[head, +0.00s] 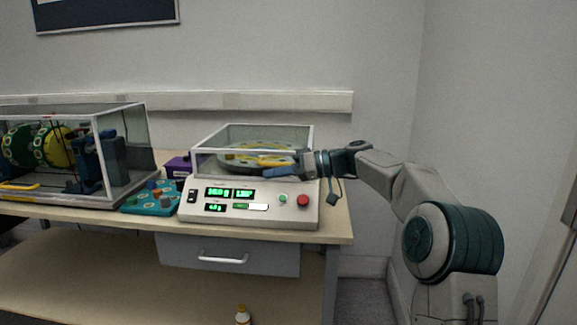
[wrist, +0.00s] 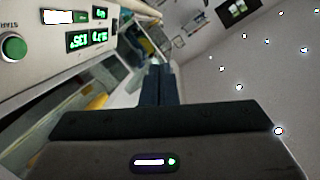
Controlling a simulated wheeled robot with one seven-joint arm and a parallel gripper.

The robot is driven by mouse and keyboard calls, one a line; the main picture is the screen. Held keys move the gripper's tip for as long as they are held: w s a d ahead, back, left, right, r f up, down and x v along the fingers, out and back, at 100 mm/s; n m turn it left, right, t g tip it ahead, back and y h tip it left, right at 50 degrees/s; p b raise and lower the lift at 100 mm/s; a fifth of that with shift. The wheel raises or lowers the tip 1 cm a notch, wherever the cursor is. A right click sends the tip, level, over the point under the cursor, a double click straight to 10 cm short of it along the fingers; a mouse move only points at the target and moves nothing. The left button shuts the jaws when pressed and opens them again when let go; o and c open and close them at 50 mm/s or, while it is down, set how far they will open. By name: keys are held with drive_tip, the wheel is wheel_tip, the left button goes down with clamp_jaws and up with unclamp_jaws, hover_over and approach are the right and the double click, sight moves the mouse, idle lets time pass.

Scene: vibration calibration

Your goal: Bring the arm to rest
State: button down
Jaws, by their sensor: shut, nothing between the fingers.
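My arm reaches in from the right in the head view, with my gripper (head: 270,173) in front of the clear cover of the calibration machine (head: 250,211). In the wrist view my gripper's dark blue fingers (wrist: 159,82) are together and hold nothing. The machine has lit green displays, a green button (head: 283,199) and a red button (head: 303,201) on its front. A disc (head: 235,160) with yellow parts sits under the clear cover. I cannot tell whether my gripper touches the cover.
A clear-walled case (head: 127,160) with yellow wheels stands on the bench at left. A teal tray (head: 147,205) and a purple box (head: 178,167) lie between it and the machine. A drawer (head: 225,258) is below. Free floor space lies right of the bench.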

drive_tip(key=s+d+r+m+h+p, duration=0.15)
drive_tip(key=s+m+h+p, duration=0.5)
drive_tip(key=s, duration=0.75)
drive_tip(key=s+d+m+t+h+p, duration=0.1)
drive_tip(key=s+d+m+h+p, duration=0.1)
drive_tip(key=s+d+h+p, duration=0.2)
drive_tip(key=s+d+m+h+p, duration=0.2)
drive_tip(key=s+d+h+p, duration=0.3)
drive_tip(key=s+d+p, duration=0.5)
drive_tip(key=s+d, duration=0.2)
drive_tip(key=s, duration=0.7)
drive_tip(key=shift+d+r+t, duration=0.2)
drive_tip(key=shift+r+t, duration=0.2)
